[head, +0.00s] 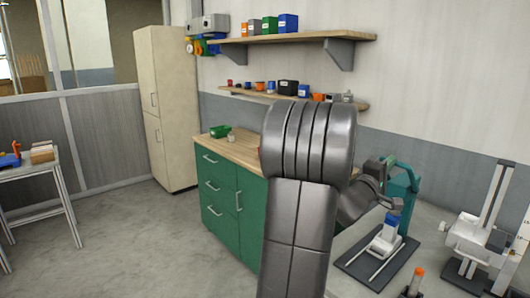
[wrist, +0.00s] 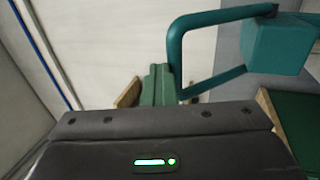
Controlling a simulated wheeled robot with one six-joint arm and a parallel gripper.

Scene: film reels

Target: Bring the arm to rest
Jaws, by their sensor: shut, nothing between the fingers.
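My arm (head: 308,200) rises from the bottom centre in the head view, bends at a thick ribbed grey joint and reaches away to the right. Its far end lies near a teal frame (head: 402,195) on the right-hand bench. In the wrist view, my gripper's dark grey housing (wrist: 160,125) with a green light fills the bottom. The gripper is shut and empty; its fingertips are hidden. The teal frame also shows close beyond the housing in the wrist view (wrist: 178,55); I cannot tell the gap.
A green drawer cabinet (head: 222,195) with a wooden top stands behind my arm. A white stand (head: 481,240) and a blue-topped device (head: 387,233) on a dark mat are at right. Shelves (head: 290,39) hang above. A side table (head: 30,168) is at left, with clear floor between.

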